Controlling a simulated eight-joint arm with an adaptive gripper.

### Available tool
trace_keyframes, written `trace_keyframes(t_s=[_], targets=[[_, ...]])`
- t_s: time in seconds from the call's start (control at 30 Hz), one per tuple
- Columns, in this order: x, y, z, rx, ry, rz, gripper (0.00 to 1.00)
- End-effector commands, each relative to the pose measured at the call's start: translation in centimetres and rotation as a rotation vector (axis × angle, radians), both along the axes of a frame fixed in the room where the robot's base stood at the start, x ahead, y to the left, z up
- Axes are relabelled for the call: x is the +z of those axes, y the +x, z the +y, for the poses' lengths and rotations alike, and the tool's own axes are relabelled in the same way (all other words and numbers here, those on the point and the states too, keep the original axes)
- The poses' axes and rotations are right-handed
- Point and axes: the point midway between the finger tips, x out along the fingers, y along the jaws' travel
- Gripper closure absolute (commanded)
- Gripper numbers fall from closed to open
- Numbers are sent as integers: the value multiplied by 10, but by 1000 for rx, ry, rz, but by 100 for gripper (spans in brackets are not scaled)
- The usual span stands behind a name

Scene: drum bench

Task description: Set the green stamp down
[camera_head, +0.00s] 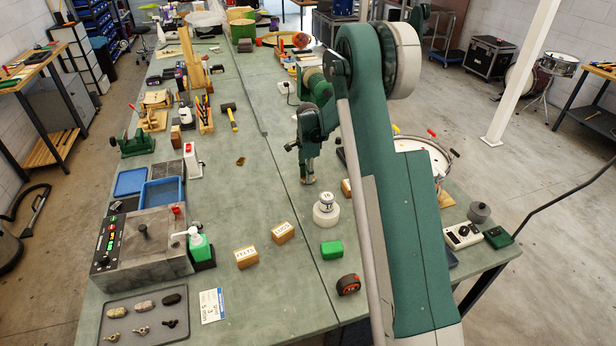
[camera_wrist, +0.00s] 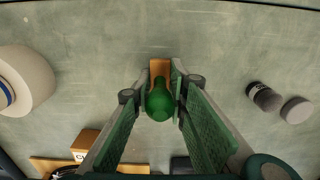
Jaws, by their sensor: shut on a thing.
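The green stamp (camera_wrist: 159,104) shows in the wrist view as a rounded green handle over an orange-brown wooden base. My gripper (camera_wrist: 160,98) is shut on the green handle, with a finger on each side. In the head view my gripper (camera_head: 308,178) points down low over the green bench, behind a white stacked weight. The stamp is mostly hidden there by the fingers. I cannot tell whether its base touches the bench top.
The bench top (camera_head: 262,190) is clear left of my gripper. A white weight (camera_head: 326,212) and a small wooden block (camera_head: 346,187) stand close by. Labelled wooden blocks (camera_head: 246,257) and a green block (camera_head: 332,248) lie nearer the front. A dark cylinder (camera_wrist: 263,96) lies right in the wrist view.

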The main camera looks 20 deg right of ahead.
Motion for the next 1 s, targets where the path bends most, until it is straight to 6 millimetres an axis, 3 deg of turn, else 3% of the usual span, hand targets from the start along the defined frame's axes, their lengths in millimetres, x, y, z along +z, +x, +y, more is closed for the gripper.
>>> trace_keyframes(t_s=[0.23, 0.27, 0.37, 0.77, 1.0], targets=[[-4, 0, 0, 0, 0, 0, 95], [-4, 0, 0, 0, 0, 0, 82], [-3, 0, 0, 0, 0, 0, 69], [-2, 0, 0, 0, 0, 0, 69], [11, 0, 0, 0, 0, 0, 69]])
